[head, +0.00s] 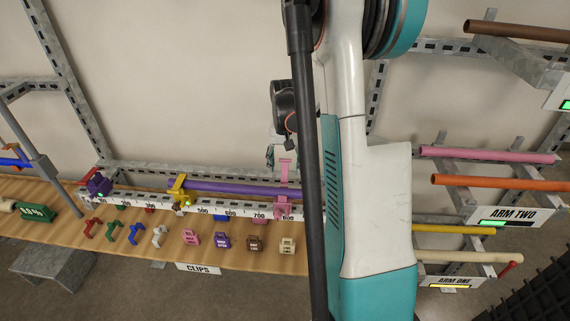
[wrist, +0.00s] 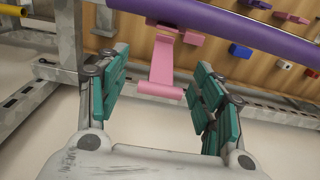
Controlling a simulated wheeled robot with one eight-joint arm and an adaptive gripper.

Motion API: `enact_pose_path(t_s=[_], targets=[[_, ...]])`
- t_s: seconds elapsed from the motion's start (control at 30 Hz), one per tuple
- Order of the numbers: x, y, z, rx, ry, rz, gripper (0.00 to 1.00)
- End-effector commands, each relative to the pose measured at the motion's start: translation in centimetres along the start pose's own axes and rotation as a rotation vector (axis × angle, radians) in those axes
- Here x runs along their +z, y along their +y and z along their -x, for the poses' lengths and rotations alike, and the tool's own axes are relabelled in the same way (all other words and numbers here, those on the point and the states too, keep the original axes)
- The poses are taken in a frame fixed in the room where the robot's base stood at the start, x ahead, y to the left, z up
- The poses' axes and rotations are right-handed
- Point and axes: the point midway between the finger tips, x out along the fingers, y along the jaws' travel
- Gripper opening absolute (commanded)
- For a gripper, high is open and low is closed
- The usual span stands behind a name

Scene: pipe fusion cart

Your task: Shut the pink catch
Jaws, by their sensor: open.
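The pink catch (head: 286,171) is on the right part of the white numbered rail in the head view, at the purple pipe (head: 235,188). Its flap stands up above the pipe, so it looks open. In the wrist view the pink catch's flap (wrist: 163,68) reaches from beside the purple pipe (wrist: 240,30) into the space between my fingers. My gripper (wrist: 162,82) is open, its teal pads on either side of the flap with gaps. In the head view my arm hides most of the gripper, and the pink base (head: 282,208) shows beside it.
A yellow catch (head: 180,192) and a purple clamp (head: 98,184) are farther left on the rail. Several loose coloured clips lie on the wooden board (head: 130,258) in front. Racks with a pink pipe (head: 490,155) and an orange pipe (head: 490,182) stand at right.

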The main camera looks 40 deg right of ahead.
Motion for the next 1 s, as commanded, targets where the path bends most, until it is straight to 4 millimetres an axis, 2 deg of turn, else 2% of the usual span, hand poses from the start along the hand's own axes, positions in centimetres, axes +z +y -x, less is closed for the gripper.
enact_pose_path(t_s=[0.17,0.27,0.43,0.47,1.0], targets=[[-0.01,0.00,0.01,0.000,0.000,0.000,0.61],[-0.01,0.00,0.02,0.000,0.000,0.000,0.43],[-0.01,-0.01,0.03,0.000,0.000,0.000,0.04],[-0.01,-0.01,0.02,0.000,0.000,0.000,0.00],[-0.03,-0.05,0.02,0.000,0.002,0.000,0.00]])
